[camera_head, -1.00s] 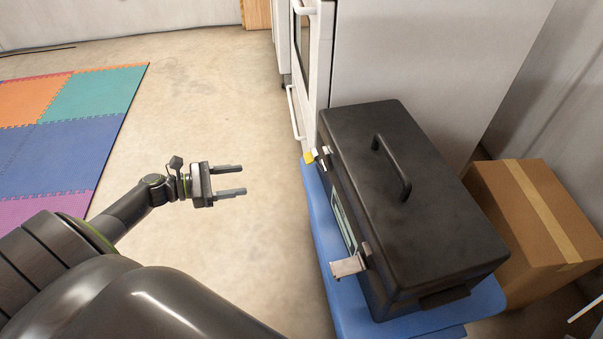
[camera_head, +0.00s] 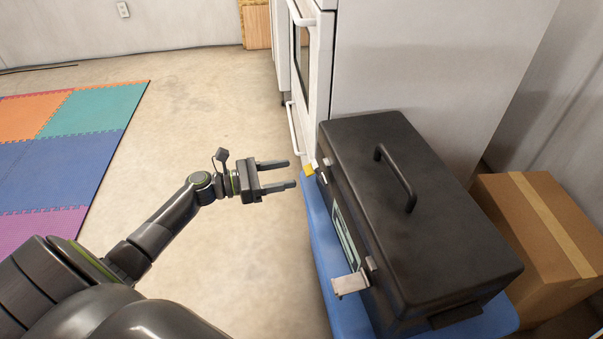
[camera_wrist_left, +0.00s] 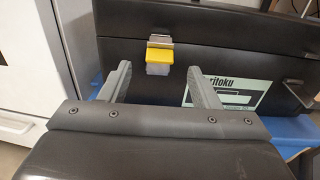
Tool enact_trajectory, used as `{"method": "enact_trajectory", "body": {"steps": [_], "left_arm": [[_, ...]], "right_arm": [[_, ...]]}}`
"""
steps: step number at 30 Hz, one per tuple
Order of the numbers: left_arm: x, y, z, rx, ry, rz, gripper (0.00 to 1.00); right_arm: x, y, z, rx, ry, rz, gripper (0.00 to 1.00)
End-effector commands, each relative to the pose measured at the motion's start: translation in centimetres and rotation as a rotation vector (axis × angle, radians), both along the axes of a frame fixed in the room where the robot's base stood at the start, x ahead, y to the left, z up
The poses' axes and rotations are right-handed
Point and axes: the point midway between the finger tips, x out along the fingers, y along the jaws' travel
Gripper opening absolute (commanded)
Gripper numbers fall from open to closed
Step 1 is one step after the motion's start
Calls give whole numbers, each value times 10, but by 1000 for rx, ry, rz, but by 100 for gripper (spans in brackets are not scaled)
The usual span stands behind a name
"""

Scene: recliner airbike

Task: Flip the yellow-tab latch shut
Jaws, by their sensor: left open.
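The black toolbox (camera_head: 400,200) stands on a blue base, its lid down and its handle on top. The yellow-tab latch (camera_head: 309,169) is on its front side near the far end, and its tab sticks outward. In the left wrist view the yellow tab (camera_wrist_left: 160,56) hangs below a metal catch, between the two fingers as seen. A second, metal latch (camera_head: 350,283) sticks out near the close end. My left gripper (camera_head: 291,174) is open and empty, just left of the yellow tab and apart from it. My right gripper is not in view.
A white appliance (camera_head: 420,70) stands behind the toolbox, with handles on its front. A cardboard box (camera_head: 540,240) is to the right. The blue base (camera_head: 318,215) juts out along the toolbox's front. Bare floor (camera_head: 230,110) lies left, with coloured mats (camera_head: 60,150) beyond.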

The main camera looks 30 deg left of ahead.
Motion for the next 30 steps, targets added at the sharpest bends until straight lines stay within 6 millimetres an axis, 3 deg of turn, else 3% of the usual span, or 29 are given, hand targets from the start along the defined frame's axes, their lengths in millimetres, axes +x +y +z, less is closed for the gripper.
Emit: {"method": "enact_trajectory", "body": {"steps": [3, 9, 21, 30], "left_arm": [[16, -18, -1, -3, -3, -2, 56], [32, -33, -1, -1, -1, 0, 56], [36, -38, -1, 1, 2, 0, 55], [36, -38, -1, 1, 2, 0, 16]], "right_arm": [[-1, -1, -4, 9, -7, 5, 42], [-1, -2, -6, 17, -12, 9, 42], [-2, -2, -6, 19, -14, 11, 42], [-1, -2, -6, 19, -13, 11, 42]]}}
